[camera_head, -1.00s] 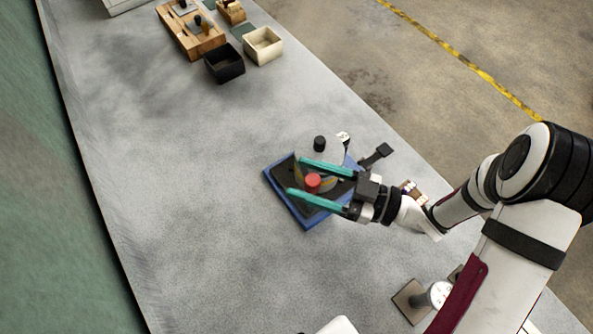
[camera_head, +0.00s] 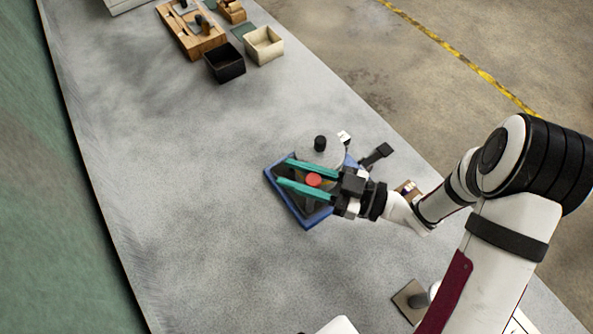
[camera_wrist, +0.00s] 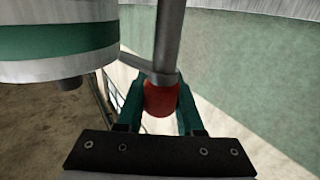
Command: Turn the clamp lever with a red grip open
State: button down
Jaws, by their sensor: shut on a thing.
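The clamp lever's red grip (camera_head: 313,180) sits between the two teal fingers of my gripper (camera_head: 300,177), over a blue-edged base (camera_head: 292,208). In the wrist view the red grip (camera_wrist: 160,98) is at the end of a grey rod (camera_wrist: 168,40). The fingers of my gripper (camera_wrist: 160,105) are shut on the grip from both sides. A round pale part with a black knob (camera_head: 320,143) is just behind the fingers. My gripper hides part of the base and most of the lever.
A black box (camera_head: 224,62), a cream box (camera_head: 263,46) and a wooden tray (camera_head: 190,35) stand at the far end of the table. A dark-ended piece (camera_head: 377,156) sticks out right of the base. The table left of the base is clear.

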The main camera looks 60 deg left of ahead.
jog(key=shift+n+g+h, duration=0.3)
jog(key=shift+s+d+n+g+h, duration=0.2)
jog(key=shift+d+n+g+h, duration=0.15)
jog(key=shift+n+g+h, duration=1.25)
jog(key=shift+s+d+n+g+h, duration=0.25)
jog(key=shift+n+g+h, duration=0.4)
jog(key=shift+n+h, duration=1)
jog(key=shift+s+d+n+g+h, duration=0.15)
jog(key=shift+d+n+g+h, duration=0.25)
jog(key=shift+n+g+h, duration=1.25)
jog(key=shift+m+t+h, duration=0.5)
jog(key=shift+h, duration=0.4)
jog(key=c, duration=0.5)
grip_release()
jog(key=shift+c, duration=0.2)
